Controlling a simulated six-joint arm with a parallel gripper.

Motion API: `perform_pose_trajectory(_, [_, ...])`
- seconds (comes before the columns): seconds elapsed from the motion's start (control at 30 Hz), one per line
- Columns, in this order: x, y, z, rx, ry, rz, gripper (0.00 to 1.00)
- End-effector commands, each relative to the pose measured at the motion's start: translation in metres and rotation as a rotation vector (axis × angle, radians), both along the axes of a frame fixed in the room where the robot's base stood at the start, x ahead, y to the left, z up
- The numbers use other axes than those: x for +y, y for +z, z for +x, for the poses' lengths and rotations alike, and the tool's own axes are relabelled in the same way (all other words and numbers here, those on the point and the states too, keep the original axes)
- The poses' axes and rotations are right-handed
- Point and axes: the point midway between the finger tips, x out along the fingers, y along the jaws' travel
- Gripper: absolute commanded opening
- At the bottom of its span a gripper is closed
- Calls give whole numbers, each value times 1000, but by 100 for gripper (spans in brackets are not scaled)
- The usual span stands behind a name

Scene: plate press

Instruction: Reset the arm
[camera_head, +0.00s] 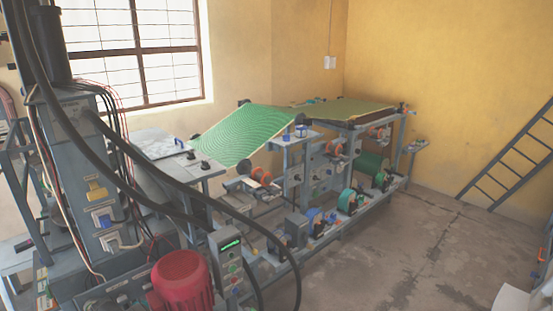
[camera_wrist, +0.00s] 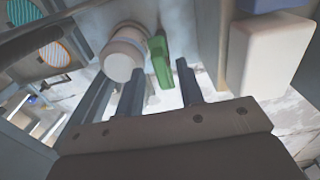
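My gripper (camera_wrist: 160,72) shows in the wrist view, its dark fingers reaching up from a wide grey-brown base with screws. The fingers stand apart, with pale floor visible between them, and I see nothing held. A green part (camera_wrist: 160,60) lies just beyond the fingertips; whether it touches them I cannot tell. A white cylinder (camera_wrist: 123,53) is left of it. A white block (camera_wrist: 269,57) is to the right. In the head view I cannot make out my gripper.
A long grey machine with a green sloping sheet (camera_head: 240,134) and a flat olive sheet (camera_head: 345,109) fills the middle. A red motor (camera_head: 182,280) and thick black cables are near the front left. A ladder (camera_head: 507,157) leans at the right wall.

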Motion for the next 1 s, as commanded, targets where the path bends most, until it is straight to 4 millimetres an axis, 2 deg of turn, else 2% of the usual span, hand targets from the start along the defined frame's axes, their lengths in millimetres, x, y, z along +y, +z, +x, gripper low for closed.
perform_pose_trajectory(0.57, [0,82,0,-1,1,1,35])
perform_pose_trajectory(1.0, [1,162,0,-2,1,4,35])
